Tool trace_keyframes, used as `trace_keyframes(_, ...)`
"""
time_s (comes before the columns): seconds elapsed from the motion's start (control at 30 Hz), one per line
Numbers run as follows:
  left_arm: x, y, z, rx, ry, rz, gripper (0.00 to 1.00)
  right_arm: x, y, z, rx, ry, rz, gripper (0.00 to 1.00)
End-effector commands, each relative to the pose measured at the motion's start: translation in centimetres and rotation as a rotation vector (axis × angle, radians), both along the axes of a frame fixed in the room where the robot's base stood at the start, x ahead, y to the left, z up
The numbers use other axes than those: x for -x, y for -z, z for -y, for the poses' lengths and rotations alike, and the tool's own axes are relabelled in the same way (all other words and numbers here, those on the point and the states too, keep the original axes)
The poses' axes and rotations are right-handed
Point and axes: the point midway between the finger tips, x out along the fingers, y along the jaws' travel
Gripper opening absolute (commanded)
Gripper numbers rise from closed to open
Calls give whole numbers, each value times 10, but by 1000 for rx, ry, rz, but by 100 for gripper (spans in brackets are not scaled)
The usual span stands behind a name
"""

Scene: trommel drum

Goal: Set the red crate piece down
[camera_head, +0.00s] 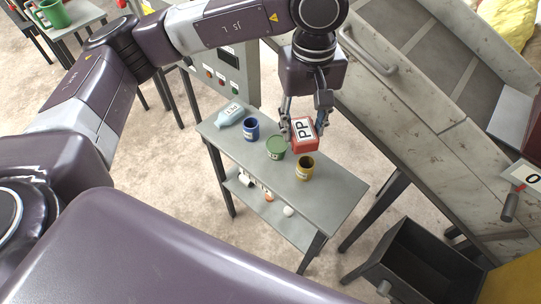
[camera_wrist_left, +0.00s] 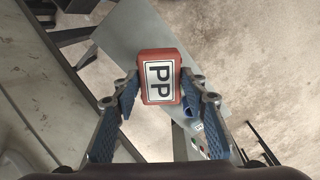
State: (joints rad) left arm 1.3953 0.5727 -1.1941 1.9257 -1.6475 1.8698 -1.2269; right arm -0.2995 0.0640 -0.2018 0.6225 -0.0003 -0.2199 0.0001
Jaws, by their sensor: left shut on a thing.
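The red crate piece (camera_head: 304,134) is a red block with a white "PP" label. My left gripper (camera_head: 304,117) points down and is shut on it, with one finger on each side. In the left wrist view the red crate piece (camera_wrist_left: 160,77) sits between the fingertips of the left gripper (camera_wrist_left: 160,88), label facing the camera. In the head view it appears over the grey table (camera_head: 327,195); whether it touches the top I cannot tell. My right gripper is not in view.
On the table stand a blue cup (camera_head: 251,128), a green cup (camera_head: 276,147) and a yellow cup (camera_head: 305,168), close by the piece. A pale bottle (camera_head: 230,114) lies at the far left end. The table's near right end is clear. A large grey machine (camera_head: 420,90) stands right; a dark bin (camera_head: 415,262) is below.

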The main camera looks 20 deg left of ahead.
Motion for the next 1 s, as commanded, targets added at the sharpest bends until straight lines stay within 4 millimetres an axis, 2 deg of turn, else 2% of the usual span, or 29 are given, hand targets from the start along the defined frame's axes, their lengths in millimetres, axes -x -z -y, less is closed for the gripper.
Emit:
trace_keyframes(0.03, -8, 17, 22, 9, -91, -1, 16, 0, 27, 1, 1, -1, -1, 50)
trace_keyframes(0.1, -16, 20, 44, 12, -227, -6, 16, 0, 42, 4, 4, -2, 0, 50)
trace_keyframes(0.3, -24, 25, 91, 11, -520, -29, 16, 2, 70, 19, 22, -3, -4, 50)
trace_keyframes(0.4, -24, 25, 103, 5, -602, -36, 16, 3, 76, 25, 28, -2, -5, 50)
trace_keyframes(0.67, -24, 26, 109, 3, -653, -41, 16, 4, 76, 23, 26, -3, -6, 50)
trace_keyframes(0.77, -23, 41, 109, 2, -652, -45, 16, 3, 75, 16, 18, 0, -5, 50)
trace_keyframes(1.0, -22, 99, 110, 3, -651, -49, 16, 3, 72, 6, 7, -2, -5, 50)
